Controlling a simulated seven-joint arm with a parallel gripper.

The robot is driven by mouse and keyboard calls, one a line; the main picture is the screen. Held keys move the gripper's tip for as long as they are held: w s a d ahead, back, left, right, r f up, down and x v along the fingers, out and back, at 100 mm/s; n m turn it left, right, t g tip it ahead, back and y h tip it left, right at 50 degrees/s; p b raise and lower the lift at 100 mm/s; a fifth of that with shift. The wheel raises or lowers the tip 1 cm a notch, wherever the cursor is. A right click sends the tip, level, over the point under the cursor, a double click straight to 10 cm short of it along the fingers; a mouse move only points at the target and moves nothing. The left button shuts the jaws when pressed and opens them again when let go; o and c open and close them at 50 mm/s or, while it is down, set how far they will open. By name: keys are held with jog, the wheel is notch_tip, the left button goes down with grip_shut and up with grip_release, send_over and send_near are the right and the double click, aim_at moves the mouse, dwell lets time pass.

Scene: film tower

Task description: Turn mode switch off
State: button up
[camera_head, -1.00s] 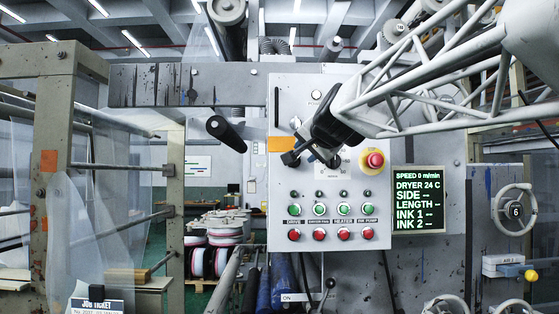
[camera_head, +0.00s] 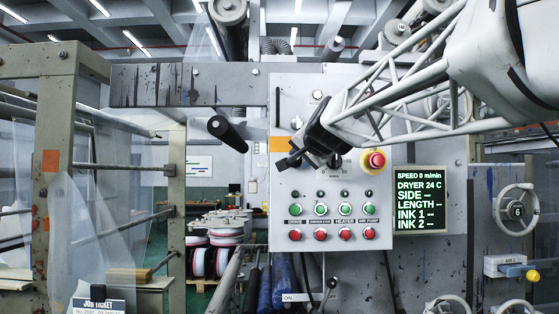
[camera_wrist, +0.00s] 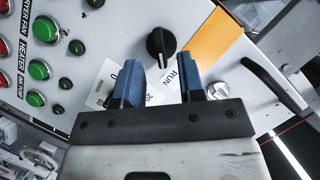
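A black rotary knob (camera_wrist: 161,45) with a pointer ridge sits on the light grey panel in the wrist view. In the head view my gripper (camera_head: 291,160) is in front of the upper panel and hides this knob. The label is partly covered by the fingers, so the knob's setting is unclear.
A red emergency button (camera_head: 374,160) on yellow is right of my gripper. Rows of green (camera_head: 320,209) and red buttons (camera_head: 320,234) lie below. An orange label (camera_head: 279,145) and silver switch (camera_head: 296,123) are close by.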

aim_at(297, 160)
jog(key=shift+x, duration=1.6)
grip_shut()
